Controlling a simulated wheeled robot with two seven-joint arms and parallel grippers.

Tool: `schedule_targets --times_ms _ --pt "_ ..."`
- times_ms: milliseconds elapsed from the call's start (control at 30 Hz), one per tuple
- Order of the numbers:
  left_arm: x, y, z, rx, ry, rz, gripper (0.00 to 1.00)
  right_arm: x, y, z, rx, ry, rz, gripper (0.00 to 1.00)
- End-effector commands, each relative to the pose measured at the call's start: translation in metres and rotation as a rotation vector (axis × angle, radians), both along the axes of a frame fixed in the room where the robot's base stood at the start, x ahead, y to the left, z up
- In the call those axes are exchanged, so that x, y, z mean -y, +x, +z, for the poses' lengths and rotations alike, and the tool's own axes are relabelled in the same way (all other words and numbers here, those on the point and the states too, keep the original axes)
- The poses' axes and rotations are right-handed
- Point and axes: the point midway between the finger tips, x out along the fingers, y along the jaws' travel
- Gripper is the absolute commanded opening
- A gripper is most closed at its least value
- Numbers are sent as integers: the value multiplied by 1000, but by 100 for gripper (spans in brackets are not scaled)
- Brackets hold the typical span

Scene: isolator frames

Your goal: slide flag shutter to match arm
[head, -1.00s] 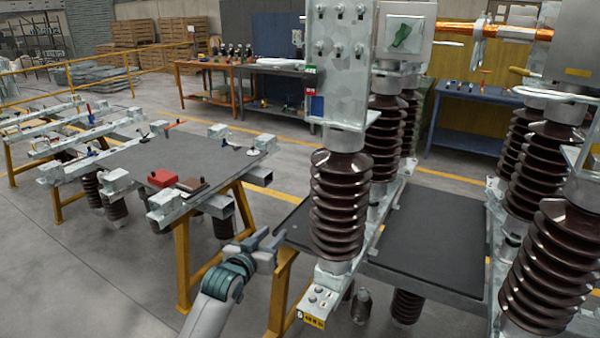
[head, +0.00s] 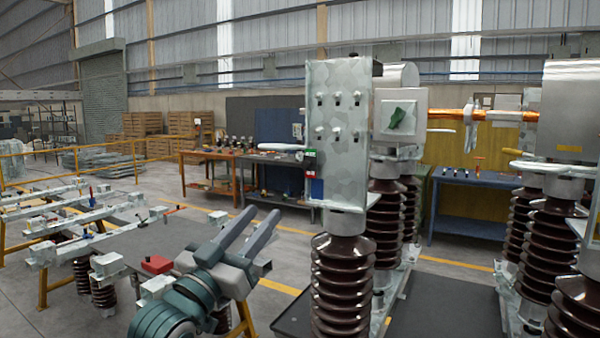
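A grey metal box (head: 403,101) with a pale front plate stands right of centre, atop dark brown ribbed insulators. A dark green irregular flag-like patch (head: 398,119) shows on its plate. Which part is the sliding shutter I cannot tell for sure. A horizontal orange-and-silver arm (head: 505,115) runs right from the box to a larger metal housing. My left gripper (head: 264,212) is raised at lower centre-left, its two grey fingers pointing up and right. The fingers are apart with nothing between them. It is left of the box and apart from it. My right gripper is not in view.
A tall galvanised panel (head: 339,131) with several knobs, and a small red-and-green piece (head: 309,161) at its left edge, stands between my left gripper and the box. A bench with a red block (head: 157,264) is at left. A blue bench (head: 472,200) is behind.

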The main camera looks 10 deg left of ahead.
Motion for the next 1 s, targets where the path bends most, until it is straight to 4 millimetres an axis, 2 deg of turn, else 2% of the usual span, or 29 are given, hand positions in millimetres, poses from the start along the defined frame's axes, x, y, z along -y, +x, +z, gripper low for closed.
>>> schedule_targets --times_ms 167,367,1000 --pt "2 7 4 -1 -1 0 34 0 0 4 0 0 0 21" --pt "8 27 14 -1 -1 -2 34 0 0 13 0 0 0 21" --pt "34 127 58 -2 0 0 34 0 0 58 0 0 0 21"
